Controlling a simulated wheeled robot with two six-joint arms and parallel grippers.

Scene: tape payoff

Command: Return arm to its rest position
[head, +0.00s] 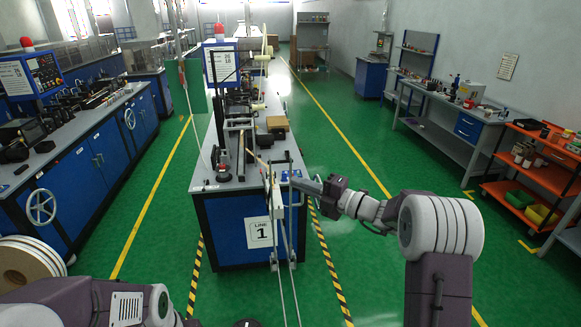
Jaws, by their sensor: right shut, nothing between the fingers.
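My right arm reaches in from the lower right, with its forearm level and pointing left. Its gripper (296,181) is shut and empty, at the near right corner of the blue machine bench (225,235) marked LINE 1. The fingers are small here and overlap the upright metal rods at the bench's front, so I cannot tell whether they touch them. Part of my left arm shows at the bottom left; its gripper is out of view.
A blue cabinet row (75,180) runs along the left. A grey workbench (440,125) and an orange shelf cart (530,175) stand on the right. A white reel (30,265) is at the lower left. Green floor with yellow lines is clear between the bench and right-hand furniture.

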